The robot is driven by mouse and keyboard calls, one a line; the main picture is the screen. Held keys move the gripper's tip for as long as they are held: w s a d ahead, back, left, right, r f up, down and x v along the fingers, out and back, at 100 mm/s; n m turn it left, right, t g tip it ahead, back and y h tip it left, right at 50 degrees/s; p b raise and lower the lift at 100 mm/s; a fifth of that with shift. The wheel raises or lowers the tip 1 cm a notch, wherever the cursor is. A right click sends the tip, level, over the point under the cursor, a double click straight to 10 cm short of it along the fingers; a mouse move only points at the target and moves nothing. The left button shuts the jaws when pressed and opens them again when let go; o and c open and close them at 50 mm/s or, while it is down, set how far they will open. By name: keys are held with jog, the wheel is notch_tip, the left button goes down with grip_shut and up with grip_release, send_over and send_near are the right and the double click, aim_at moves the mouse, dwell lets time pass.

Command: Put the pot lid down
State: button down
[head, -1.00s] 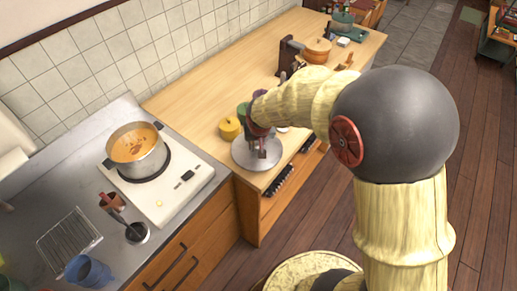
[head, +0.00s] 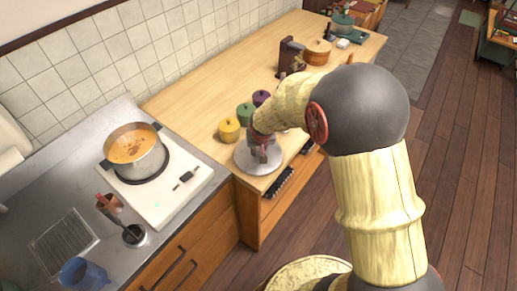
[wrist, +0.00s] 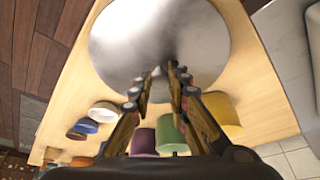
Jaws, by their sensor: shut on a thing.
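The pot lid (head: 243,158) is a round, shiny metal disc at the near left end of the wooden counter. It also fills the top middle of the wrist view (wrist: 125,35). My gripper (wrist: 163,76) is shut on the lid at its centre, with the fingers hiding most of the knob. In the head view my gripper (head: 262,141) is above the lid, partly covered by my arm. The lid looks level and low over the counter; I cannot tell whether it touches. The pot (head: 146,165) is uncovered on the stove, with orange soup inside.
Yellow (head: 229,131), green (head: 245,115) and purple (head: 261,98) canisters stand on the wooden counter (head: 205,97) close behind the lid. A dark wooden stand (head: 290,55) and a lidded wooden tub (head: 318,52) are farther back. The white stove (head: 182,185) is to the left.

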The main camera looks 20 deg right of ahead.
jog(key=c, duration=1.7)
grip_release()
jog(key=shift+f, duration=0.1)
jog(key=s+d+f+p+v, duration=0.1)
jog(key=s+p+v, duration=0.2)
jog(key=v, duration=2.2)
jog(key=shift+n+t+y, duration=0.3)
jog(key=shift+n+t, duration=0.3)
jog(key=shift+n, duration=0.3)
jog(key=s+r, duration=0.2)
jog(key=s, duration=0.3)
jog(key=s+r, duration=0.2)
jog(key=s, duration=0.4)
jog(key=s+r, duration=0.3)
jog(key=s, duration=0.3)
jog(key=shift+s+d+r, duration=0.1)
jog(key=shift+d, duration=0.1)
